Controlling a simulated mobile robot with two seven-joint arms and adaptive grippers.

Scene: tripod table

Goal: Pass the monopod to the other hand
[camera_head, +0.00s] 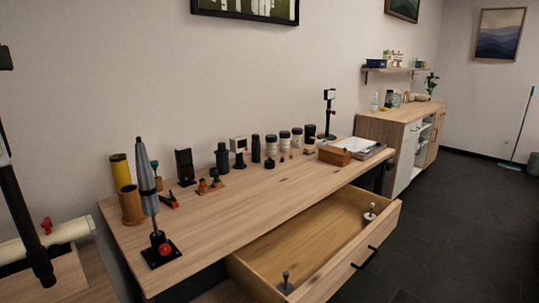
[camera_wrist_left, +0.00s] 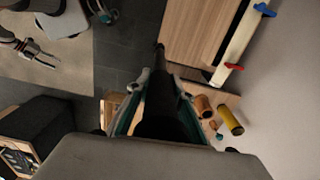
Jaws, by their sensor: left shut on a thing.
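My left gripper (camera_wrist_left: 155,100) is shut around a long black rod, the monopod (camera_wrist_left: 165,105), in the left wrist view. One end of the rod points away from the camera, over the floor and wooden surfaces.
The wooden table (camera_head: 235,220) holds a grey folded shaft on a black base (camera_head: 148,185), a yellow tube (camera_head: 120,172) and several dark bottles at the back. An open drawer (camera_head: 325,240) juts out in front. A pale roll (camera_head: 70,231) lies at left.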

